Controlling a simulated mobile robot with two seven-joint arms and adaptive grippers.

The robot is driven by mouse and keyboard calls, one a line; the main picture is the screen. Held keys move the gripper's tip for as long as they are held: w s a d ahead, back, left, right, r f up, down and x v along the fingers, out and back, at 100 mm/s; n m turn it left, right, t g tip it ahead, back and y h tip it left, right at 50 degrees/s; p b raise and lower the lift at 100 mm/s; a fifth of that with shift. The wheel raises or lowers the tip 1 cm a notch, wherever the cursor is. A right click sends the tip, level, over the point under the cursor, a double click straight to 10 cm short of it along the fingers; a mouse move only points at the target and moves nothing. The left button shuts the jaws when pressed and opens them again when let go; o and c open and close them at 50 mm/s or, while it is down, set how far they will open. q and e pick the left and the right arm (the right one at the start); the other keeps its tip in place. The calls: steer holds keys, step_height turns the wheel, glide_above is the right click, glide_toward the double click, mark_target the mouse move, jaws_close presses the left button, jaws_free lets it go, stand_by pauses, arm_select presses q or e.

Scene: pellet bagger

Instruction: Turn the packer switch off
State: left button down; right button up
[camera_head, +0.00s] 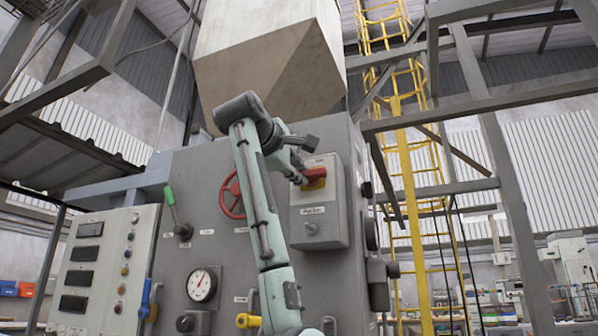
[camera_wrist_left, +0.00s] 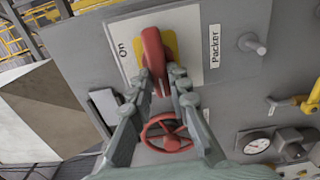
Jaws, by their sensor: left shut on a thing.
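The packer switch is a red rotary handle (camera_head: 315,174) on a yellow plate (camera_wrist_left: 171,44), mounted on a grey box (camera_head: 335,230) on the machine's front. In the left wrist view the red handle (camera_wrist_left: 152,48) lies across the plate, pointing down between my fingers. The word "On" is beside it at left and "Packer" at right; no "Off" label is visible. My left gripper (camera_wrist_left: 162,84) is shut on the handle's lower end. In the head view my left gripper (camera_head: 300,179) reaches the handle from the left, and the arm partly hides the machine. My right gripper is not in view.
A red handwheel (camera_head: 232,195), a green-handled lever (camera_head: 174,212) and a pressure gauge (camera_head: 202,284) are left of the switch box. A control panel (camera_head: 105,265) stands further left. A hopper (camera_head: 270,60) hangs above. A yellow ladder (camera_head: 408,200) stands to the right.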

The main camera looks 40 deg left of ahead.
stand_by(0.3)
arm_select(q)
steer(key=c, duration=1.4)
jaws_free()
steer(key=shift+s, duration=0.1)
steer(key=shift+c, duration=0.2)
steer(key=v, duration=1.2)
steer(key=shift+a+f, duration=0.1)
